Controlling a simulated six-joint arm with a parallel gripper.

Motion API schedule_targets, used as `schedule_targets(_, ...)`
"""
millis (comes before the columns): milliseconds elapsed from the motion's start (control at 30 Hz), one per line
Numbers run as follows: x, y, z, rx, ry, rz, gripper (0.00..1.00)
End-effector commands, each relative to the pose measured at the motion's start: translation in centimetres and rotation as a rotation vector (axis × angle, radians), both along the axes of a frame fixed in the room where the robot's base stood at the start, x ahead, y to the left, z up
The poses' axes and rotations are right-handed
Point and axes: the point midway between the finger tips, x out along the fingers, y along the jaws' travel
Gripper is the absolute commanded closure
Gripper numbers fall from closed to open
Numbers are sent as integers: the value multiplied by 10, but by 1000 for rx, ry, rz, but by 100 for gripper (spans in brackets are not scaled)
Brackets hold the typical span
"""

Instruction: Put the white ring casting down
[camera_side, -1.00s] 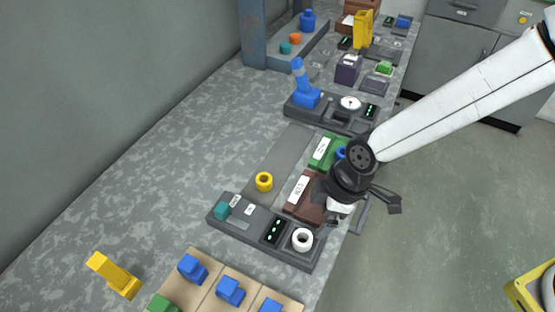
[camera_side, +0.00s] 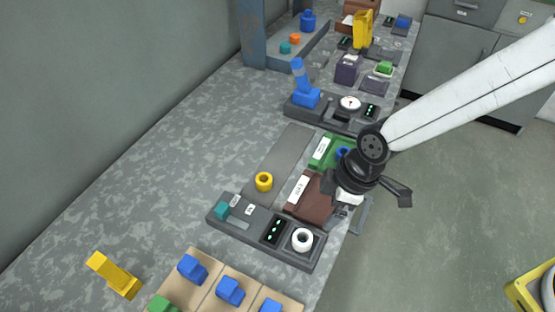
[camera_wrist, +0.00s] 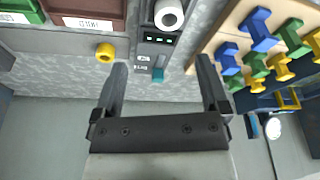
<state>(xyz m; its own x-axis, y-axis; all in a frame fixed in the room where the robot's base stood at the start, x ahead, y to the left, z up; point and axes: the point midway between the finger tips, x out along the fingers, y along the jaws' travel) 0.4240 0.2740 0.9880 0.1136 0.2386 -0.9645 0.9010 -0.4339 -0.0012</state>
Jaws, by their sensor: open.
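The white ring casting (camera_side: 302,240) sits upright on the right end of a dark grey bench unit (camera_side: 236,232), beside a display with green lights. It also shows at the top of the wrist view (camera_wrist: 169,14), cut off by the picture's edge. My gripper (camera_side: 349,219) is to the right of the ring and apart from it, by the bench's right edge. In the wrist view my gripper (camera_wrist: 161,66) has its fingers wide apart, with nothing held between them. A teal block (camera_side: 222,209) is at the unit's left end.
A yellow ring (camera_side: 264,181) stands on a darker grey strip behind the unit. A brown bin (camera_side: 311,203) and a green bin (camera_side: 323,153) are close to my gripper. Blue and green parts lie on a wooden board (camera_side: 209,284) in front. The bench at left is mostly clear.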

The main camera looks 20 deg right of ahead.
Motion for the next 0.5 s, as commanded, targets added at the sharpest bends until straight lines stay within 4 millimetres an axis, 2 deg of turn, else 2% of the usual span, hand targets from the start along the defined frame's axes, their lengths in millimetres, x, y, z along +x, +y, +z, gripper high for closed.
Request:
schedule_targets(167, 12, -47, 12, -6, 6, -169, 5)
schedule_targets(333, 17, -115, 25, -14, 16, -422, 5)
schedule_targets(500, 7, -184, 36, -19, 24, -697, 5)
